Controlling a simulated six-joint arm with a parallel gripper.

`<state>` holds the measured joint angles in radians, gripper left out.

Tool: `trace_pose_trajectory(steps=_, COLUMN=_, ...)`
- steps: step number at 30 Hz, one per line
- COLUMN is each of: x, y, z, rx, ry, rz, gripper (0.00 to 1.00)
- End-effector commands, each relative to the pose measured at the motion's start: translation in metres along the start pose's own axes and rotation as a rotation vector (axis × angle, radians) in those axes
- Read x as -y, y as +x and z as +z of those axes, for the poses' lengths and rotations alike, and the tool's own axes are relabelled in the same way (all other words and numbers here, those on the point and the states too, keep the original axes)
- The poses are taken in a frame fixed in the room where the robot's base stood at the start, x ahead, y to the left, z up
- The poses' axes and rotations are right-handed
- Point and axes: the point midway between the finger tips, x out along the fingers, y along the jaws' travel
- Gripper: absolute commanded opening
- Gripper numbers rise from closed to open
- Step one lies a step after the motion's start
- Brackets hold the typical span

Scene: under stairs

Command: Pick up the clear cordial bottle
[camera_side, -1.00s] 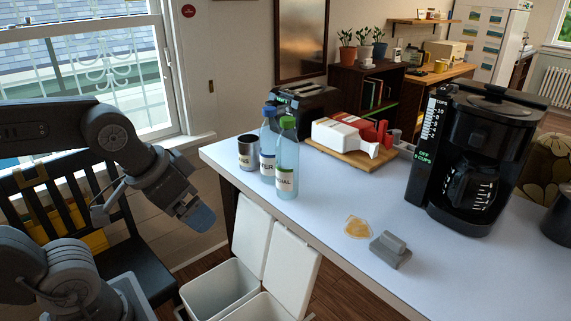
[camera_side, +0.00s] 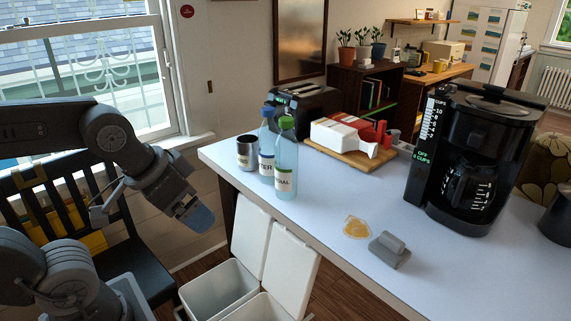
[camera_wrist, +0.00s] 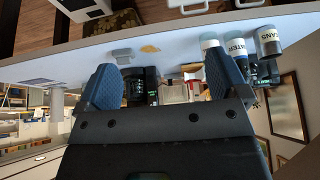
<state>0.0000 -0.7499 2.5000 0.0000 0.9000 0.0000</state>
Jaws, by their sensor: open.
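The clear cordial bottle (camera_side: 285,160) has a green cap and a label ending in "IAL". It stands upright at the left end of the white counter, in front of a blue-capped bottle (camera_side: 267,140) labelled "TER". A metal tumbler (camera_side: 247,153) stands left of them. In the wrist view, what looks like the cordial bottle (camera_wrist: 209,42) is leftmost of the three, partly hidden behind one finger. My gripper (camera_side: 198,217) is off the counter, to the left of and lower than the bottles. Its blue fingers are apart and empty in the wrist view (camera_wrist: 163,82).
A coffee maker (camera_side: 474,150), a grey block (camera_side: 389,250) and a yellowish patch (camera_side: 357,227) are on the counter (camera_side: 320,210). A wooden board (camera_side: 345,155) with red and white items and a toaster (camera_side: 305,103) are behind. Open white bins (camera_side: 220,290) stand below the edge.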

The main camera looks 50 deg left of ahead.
Motion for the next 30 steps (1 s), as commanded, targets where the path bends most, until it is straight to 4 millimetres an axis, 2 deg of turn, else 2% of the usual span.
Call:
trace_pose_trajectory(steps=1, x=0.000, y=0.000, z=0.000, rx=0.000, ry=0.000, rz=0.000, gripper=0.88)
trace_pose_trajectory(steps=3, x=0.000, y=0.000, z=0.000, rx=0.000, ry=0.000, rz=0.000, gripper=0.81)
trace_pose_trajectory(steps=10, x=0.000, y=0.000, z=-0.001, rx=0.000, ry=-0.002, rz=-0.001, gripper=0.81)
trace_pose_trajectory(steps=14, x=0.003, y=-0.006, z=-0.020, rx=0.009, ry=-0.030, rz=-0.013, gripper=0.81)
trace_pose_trajectory(steps=17, x=0.009, y=-0.014, z=-0.054, rx=0.025, ry=-0.086, rz=-0.036, gripper=0.81)
trace_pose_trajectory(steps=22, x=0.026, y=-0.022, z=-0.131, rx=0.057, ry=-0.222, rz=-0.098, gripper=0.81)
trace_pose_trajectory(steps=26, x=0.042, y=-0.018, z=-0.187, rx=0.077, ry=-0.334, rz=-0.151, gripper=0.81)
trace_pose_trajectory(steps=30, x=0.062, y=-0.005, z=-0.242, rx=0.090, ry=-0.460, rz=-0.212, gripper=0.81)
